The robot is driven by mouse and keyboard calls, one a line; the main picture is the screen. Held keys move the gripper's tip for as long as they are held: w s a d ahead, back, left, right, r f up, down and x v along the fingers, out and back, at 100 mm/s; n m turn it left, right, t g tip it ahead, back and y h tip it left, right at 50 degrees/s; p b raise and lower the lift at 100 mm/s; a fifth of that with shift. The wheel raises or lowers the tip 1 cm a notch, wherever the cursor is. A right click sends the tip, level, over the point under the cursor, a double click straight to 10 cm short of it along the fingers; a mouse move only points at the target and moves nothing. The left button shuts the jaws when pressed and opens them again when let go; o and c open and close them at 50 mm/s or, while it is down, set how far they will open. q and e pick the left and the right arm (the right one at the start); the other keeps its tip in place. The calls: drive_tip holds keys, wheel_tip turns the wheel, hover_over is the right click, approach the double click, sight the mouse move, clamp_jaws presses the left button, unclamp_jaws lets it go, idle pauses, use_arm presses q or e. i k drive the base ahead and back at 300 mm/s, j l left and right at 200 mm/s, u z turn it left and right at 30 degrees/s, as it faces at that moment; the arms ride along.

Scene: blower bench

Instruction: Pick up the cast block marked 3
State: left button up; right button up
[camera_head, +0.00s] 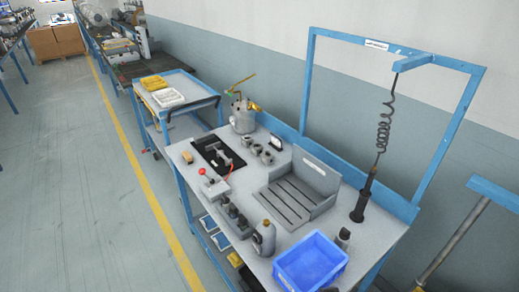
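Several small grey metal pieces (257,150) stand in a short row near the back of the blue-framed bench (185,152), left of the grey slotted fixture (290,205). They could be the cast blocks, but they are too small for me to read any number, so I cannot tell which is marked 3. A second row of dark grey pieces (233,214) stands along the front edge of the bench. Neither of my grippers shows in the head view.
A blue bin (311,263) sits at the bench's right end, beside a grey bottle (264,239). A black tool (364,198) hangs from a coiled cord. A black tray (205,149) and a metal pot (243,118) are at the left. The floor (85,200) in front is clear.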

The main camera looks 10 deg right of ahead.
sight(267, 157)
drive_tip(key=i+j, duration=0.35)
drive_tip(key=i, duration=0.15)
drive_tip(key=i+j, duration=0.4)
drive_tip(key=i+j+z, duration=0.15)
drive_tip(key=i+j, duration=0.15)
drive_tip(key=i, duration=0.2)
drive_tip(key=i+j+z, duration=0.2)
drive_tip(key=i+j, duration=0.2)
drive_tip(key=i, duration=0.05)
